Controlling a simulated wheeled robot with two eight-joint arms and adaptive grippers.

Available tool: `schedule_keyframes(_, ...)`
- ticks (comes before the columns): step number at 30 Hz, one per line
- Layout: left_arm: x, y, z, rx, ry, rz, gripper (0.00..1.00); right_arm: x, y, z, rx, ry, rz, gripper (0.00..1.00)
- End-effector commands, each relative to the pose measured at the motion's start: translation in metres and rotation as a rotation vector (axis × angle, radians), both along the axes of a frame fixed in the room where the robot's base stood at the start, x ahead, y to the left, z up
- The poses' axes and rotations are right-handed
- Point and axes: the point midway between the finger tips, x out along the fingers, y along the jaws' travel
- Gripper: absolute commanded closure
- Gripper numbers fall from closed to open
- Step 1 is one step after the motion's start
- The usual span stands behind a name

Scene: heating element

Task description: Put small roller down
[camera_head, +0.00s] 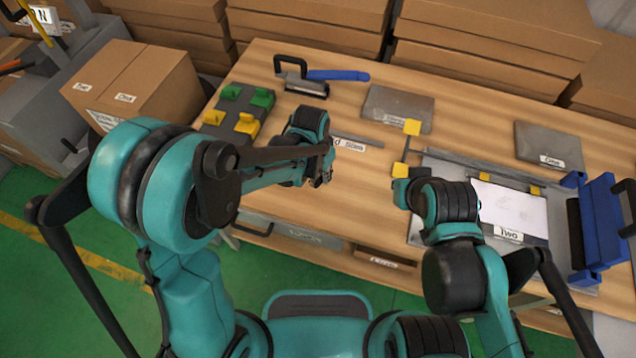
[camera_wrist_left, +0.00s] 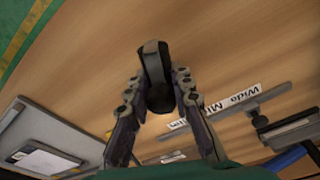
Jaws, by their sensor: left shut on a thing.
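My left gripper (camera_head: 322,174) is over the front middle of the wooden table in the head view. In the left wrist view the left gripper (camera_wrist_left: 158,88) has its fingers closed on both sides of a dark object (camera_wrist_left: 153,70), seemingly the small roller, with a rounded near end. In the head view the held object is mostly hidden by the arm and gripper. The wooden table (camera_wrist_left: 100,50) lies behind it in the wrist view; I cannot tell whether they touch. My right arm is at the right, and its fingertips are not clearly visible.
A base with green and yellow blocks (camera_head: 240,120) is left. Grey plates (camera_head: 398,108) labelled with cards and a fixture with a white sheet (camera_head: 508,208) occupy the right. The front-left table area has bare wood.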

Motion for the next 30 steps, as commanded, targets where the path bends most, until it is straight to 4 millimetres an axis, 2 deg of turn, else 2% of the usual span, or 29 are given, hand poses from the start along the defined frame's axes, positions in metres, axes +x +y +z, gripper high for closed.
schedule_keyframes(5, 0.001, 0.009, -0.009, 0.000, 0.000, -0.001, 1.00, 0.000, 0.000, -0.004, 0.000, 0.000, 0.000, 1.00)
schedule_keyframes(13, 0.001, 0.008, -0.045, 0.000, 0.000, -0.001, 1.00, 0.000, 0.000, -0.022, 0.000, 0.000, 0.000, 1.00)
schedule_keyframes(24, 0.001, 0.008, -0.049, 0.000, 0.000, 0.000, 1.00, 0.000, 0.000, -0.024, 0.000, 0.000, 0.000, 1.00)
schedule_keyframes(25, 0.001, 0.008, -0.049, 0.000, 0.000, 0.000, 0.76, 0.000, 0.000, -0.024, 0.000, 0.000, 0.000, 1.00)
schedule_keyframes(27, 0.000, 0.008, -0.048, 0.000, 0.000, 0.000, 0.58, 0.000, 0.000, -0.023, 0.000, 0.000, 0.000, 1.00)
schedule_keyframes(30, 0.001, 0.008, -0.048, 0.000, 0.000, 0.000, 0.58, 0.000, 0.000, -0.023, 0.000, 0.000, 0.000, 1.00)
